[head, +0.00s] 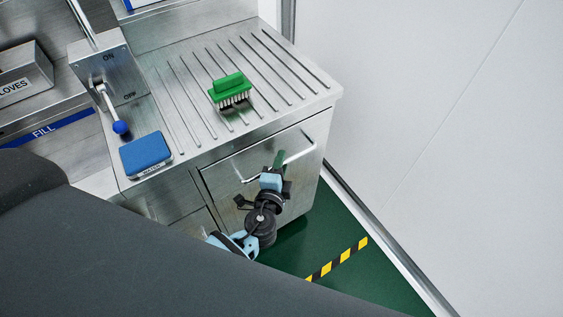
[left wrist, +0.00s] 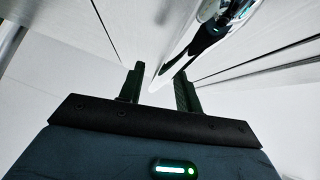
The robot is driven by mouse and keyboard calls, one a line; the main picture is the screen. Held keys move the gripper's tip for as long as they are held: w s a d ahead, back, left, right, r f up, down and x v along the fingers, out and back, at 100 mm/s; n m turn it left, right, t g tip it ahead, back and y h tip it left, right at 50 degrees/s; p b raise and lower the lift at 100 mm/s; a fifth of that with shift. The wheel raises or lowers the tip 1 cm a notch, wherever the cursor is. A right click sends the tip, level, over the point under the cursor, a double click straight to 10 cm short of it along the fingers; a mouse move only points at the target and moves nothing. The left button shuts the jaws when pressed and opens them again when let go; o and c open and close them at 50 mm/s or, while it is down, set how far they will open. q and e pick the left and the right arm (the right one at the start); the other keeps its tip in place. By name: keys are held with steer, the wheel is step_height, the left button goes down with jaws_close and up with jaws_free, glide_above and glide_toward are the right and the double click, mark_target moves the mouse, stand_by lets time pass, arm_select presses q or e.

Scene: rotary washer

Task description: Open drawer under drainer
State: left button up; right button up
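The drainer (head: 290,72) is a ridged steel top, with a steel drawer front (head: 226,177) below it. A bar handle (head: 302,153) runs across the drawer front, which looks closed. My left gripper (head: 280,160) is at the middle of the handle and hides part of it. In the left wrist view, its two dark fingers (left wrist: 159,84) stand apart. The shiny bar (left wrist: 190,58) reaches down towards the gap between them; I cannot tell whether they touch it. My right gripper is not in view.
A green brush (head: 230,88) lies on the drainer, and a blue sponge (head: 146,152) lies at its front left. A lever with a blue knob (head: 121,128) stands behind the sponge. A white wall (head: 430,130) is close on the right. Green floor (head: 330,235) is clear in front.

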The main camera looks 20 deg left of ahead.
arm_select(q)
steer(key=shift+w, duration=0.3)
jaws_close()
stand_by(0.3)
steer(key=shift+f, duration=0.1)
